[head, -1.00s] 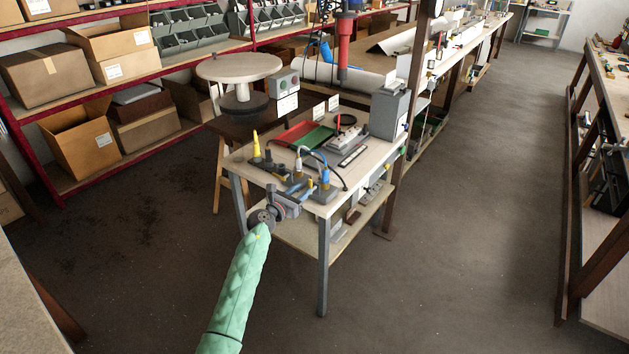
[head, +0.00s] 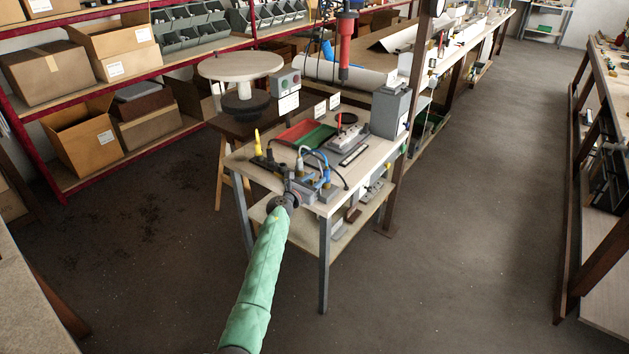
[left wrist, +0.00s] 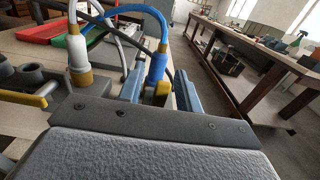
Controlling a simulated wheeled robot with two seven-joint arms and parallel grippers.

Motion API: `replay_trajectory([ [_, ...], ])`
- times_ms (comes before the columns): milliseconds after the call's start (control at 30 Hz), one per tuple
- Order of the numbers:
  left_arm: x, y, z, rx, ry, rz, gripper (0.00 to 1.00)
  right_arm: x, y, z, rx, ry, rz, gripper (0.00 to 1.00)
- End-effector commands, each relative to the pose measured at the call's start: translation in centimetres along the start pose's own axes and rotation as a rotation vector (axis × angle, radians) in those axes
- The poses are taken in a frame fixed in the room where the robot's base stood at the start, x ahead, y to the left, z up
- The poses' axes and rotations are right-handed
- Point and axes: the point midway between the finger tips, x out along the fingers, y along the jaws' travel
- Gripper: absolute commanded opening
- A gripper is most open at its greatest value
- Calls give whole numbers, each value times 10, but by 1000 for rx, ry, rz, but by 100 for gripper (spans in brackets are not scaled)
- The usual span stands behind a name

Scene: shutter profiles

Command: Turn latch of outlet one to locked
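My left gripper (head: 291,187) is at the front edge of the small table, by the row of outlets. In the left wrist view its two blue-grey fingers (left wrist: 160,91) are apart. A yellow part (left wrist: 162,93) at the base of the blue plug (left wrist: 157,68) shows between them; I cannot tell whether they touch it. A white plug (left wrist: 77,53) with a yellow base stands to the left. Further left a yellow lever (left wrist: 47,91) shows beside a grey socket (left wrist: 27,73). Which outlet is number one is not readable. My right gripper is not in view.
The small table (head: 237,159) also carries red and green trays (head: 318,137), a grey box (head: 390,112) and a yellow-tipped plug (head: 257,143). Cables loop above the outlets. A red tool (head: 345,55) hangs above. The floor to the right is clear.

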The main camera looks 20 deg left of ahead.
Motion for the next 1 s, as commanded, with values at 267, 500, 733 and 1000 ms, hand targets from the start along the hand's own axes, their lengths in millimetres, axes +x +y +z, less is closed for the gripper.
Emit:
replay_trajectory([
  [267, 0, 0, 0, 0, 0, 0, 1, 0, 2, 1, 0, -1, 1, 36],
  [500, 0, 0, 0, -5, 0, 0, 0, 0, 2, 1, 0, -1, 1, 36],
  [733, -1, 4, 1, -70, 1, -1, 0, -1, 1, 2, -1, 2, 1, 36],
  [1000, -1, 12, -1, -267, 3, 1, 0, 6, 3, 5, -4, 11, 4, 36],
])
